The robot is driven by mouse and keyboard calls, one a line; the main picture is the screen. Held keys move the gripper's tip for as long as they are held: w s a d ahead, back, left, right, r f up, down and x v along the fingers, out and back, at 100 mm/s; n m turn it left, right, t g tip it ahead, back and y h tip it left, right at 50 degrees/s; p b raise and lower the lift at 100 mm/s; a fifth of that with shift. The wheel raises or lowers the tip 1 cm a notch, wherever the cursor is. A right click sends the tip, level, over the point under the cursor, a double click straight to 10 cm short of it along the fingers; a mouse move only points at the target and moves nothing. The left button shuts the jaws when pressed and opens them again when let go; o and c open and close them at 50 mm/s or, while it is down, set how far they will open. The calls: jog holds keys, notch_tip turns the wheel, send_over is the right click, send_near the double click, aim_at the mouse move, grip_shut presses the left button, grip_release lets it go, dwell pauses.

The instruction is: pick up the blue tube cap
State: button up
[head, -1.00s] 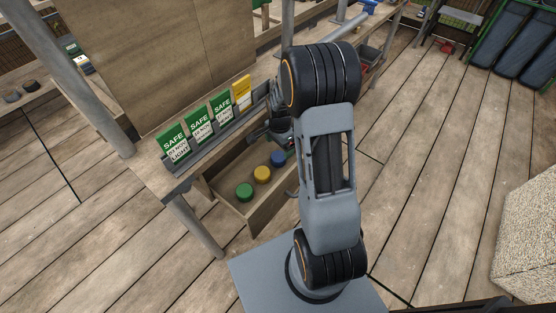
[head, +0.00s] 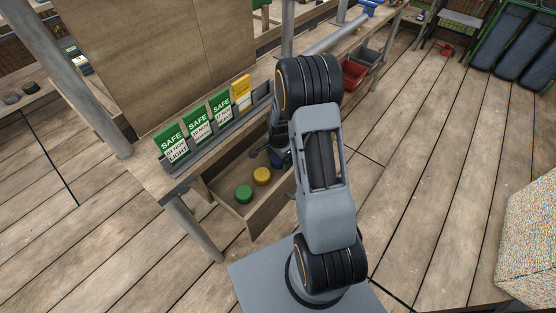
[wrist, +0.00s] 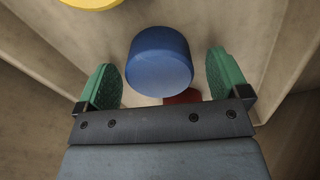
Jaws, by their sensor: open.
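The blue tube cap (wrist: 160,60) stands in the open drawer and shows between the two green finger pads of my gripper (wrist: 163,80) in the wrist view. My gripper is open, with a gap between each pad and the cap. In the head view only a small part of the blue cap (head: 277,160) shows beside my arm, and the gripper is mostly hidden. A yellow cap (head: 262,176) and a green cap (head: 244,194) stand in the drawer in a row with it. The yellow cap also shows at the top edge of the wrist view (wrist: 90,3).
The wooden drawer (head: 268,212) has raised walls around the caps. A red object (wrist: 183,97) lies partly hidden behind my gripper's bar. Green SAFE signs (head: 198,124) and a yellow sign (head: 241,92) stand in a rack above. Red and grey bins (head: 354,74) stand farther back.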

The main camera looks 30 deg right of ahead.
jog(key=shift+c, duration=0.2)
jog(key=c, duration=0.9)
jog(key=shift+r, duration=0.1)
jog(key=shift+c, duration=0.2)
notch_tip(320, 180, up, 10)
jog(key=shift+f+p, duration=0.1)
jog(key=shift+p, duration=0.9)
